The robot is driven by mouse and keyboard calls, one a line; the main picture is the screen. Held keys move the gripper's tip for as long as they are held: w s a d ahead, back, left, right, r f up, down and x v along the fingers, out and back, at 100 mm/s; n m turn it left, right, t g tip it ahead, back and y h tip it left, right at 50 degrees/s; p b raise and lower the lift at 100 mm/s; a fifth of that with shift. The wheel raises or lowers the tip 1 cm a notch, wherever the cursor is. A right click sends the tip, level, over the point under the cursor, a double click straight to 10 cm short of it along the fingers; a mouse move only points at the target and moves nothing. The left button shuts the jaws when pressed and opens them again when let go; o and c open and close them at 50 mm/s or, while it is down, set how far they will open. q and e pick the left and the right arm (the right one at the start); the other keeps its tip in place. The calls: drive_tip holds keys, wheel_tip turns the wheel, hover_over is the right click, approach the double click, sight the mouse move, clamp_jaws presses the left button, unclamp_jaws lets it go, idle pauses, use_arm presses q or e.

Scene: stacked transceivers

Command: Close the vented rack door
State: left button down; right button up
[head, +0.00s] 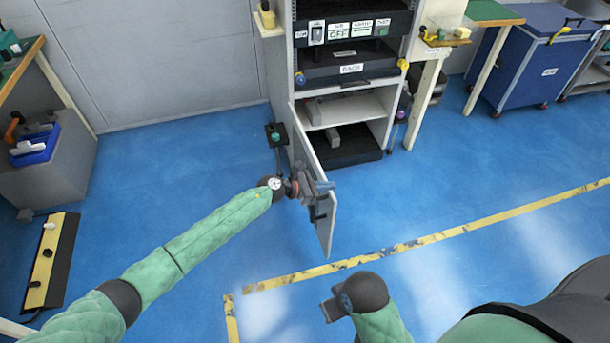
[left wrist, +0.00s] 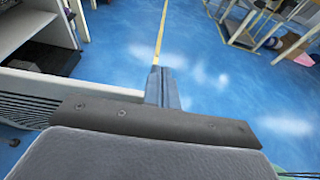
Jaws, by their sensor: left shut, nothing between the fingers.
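The vented rack door (head: 326,232) stands swung open, hinged at the left side of the rack's lower bay and sticking out toward me. Its white top edge and dark vent slots (left wrist: 35,103) show at the left in the left wrist view. My left gripper (head: 325,187) is shut and empty, at the door's upper part near its free end. Its closed fingers (left wrist: 163,88) show just past the door edge; I cannot tell whether they touch it. My right gripper (head: 329,308) hangs low, apart from the door, its jaws unclear.
The rack's lower bay holds a shelf (head: 358,108) and a dark bottom tray (head: 360,147). A small post with a green button (head: 275,136) stands left of the door. A blue cabinet (head: 530,55) is at the back right. Blue floor in front is clear, with yellow tape (head: 440,235).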

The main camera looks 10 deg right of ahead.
sight(334, 197)
use_arm(q)
drive_tip(key=shift+w+d+b, duration=0.1)
drive_tip(key=shift+d+b, duration=0.25)
drive_tip(key=shift+d, duration=1.15)
drive_tip(key=w+d+n+t, duration=0.1)
drive_tip(key=w+d, duration=0.2)
drive_tip(key=d, duration=0.8)
drive_tip(key=w+d+n+t, duration=0.1)
drive_tip(key=w+d+t, duration=0.1)
drive_tip(key=d, duration=0.9)
drive_tip(key=shift+w+d+y, duration=0.3)
drive_tip(key=shift+w+d, duration=0.1)
drive_tip(key=shift+w, duration=0.35)
drive_tip(key=shift+d+r, duration=0.1)
